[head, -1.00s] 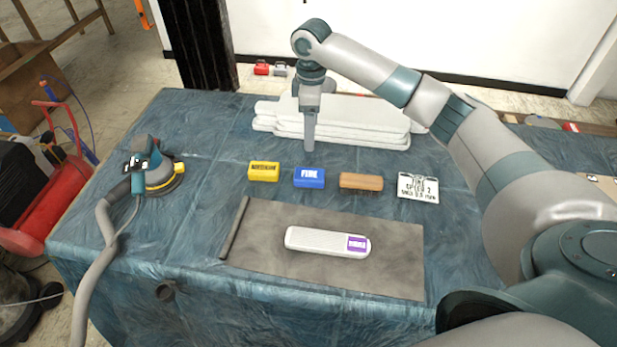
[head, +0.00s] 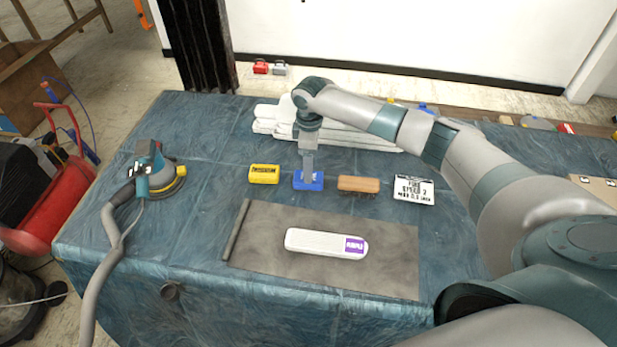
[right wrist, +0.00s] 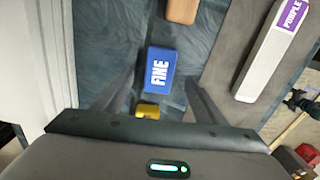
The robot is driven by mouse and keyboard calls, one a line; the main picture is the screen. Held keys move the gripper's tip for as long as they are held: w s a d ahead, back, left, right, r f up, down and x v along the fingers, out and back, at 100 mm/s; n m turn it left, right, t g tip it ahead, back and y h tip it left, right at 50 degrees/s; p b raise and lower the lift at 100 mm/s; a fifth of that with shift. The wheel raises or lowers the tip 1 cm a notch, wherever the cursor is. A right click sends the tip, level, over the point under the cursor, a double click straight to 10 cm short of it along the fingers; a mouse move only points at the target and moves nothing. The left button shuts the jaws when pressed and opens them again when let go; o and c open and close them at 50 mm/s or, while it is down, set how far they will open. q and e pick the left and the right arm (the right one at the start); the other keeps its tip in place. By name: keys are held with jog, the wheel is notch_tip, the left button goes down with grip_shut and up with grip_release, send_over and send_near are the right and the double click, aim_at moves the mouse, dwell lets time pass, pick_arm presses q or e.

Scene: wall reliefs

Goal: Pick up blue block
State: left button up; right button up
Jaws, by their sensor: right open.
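The blue block (head: 308,181), labelled FINE, lies on the blue-covered table between a yellow block and a brown block. In the right wrist view the blue block (right wrist: 160,69) shows beyond and between the fingers. My right gripper (head: 308,178) is over the blue block in the head view and hides part of it. In the right wrist view my right gripper (right wrist: 160,85) has its fingers spread apart, with nothing held. Whether the fingers reach down beside the block I cannot tell. My left gripper is not in view.
The yellow block (head: 263,174) and the brown block (head: 358,184) flank it closely. A white label card (head: 413,188) lies further right. A grey mat (head: 390,268) with a white bar (head: 315,242) is in front. White boards (head: 350,139) are stacked behind. A sander (head: 155,175) stands left.

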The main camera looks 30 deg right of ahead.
jog(key=shift+f, duration=0.45)
jog(key=shift+f+p, duration=0.5)
jog(key=shift+p, duration=0.05)
notch_tip(320, 180, down, 4)
jog(key=shift+w+a+r+p, duration=0.1)
jog(key=shift+a+r+p, duration=0.05)
jog(key=shift+p, duration=0.6)
jog(key=shift+f, duration=0.3)
jog(key=c, duration=1.2)
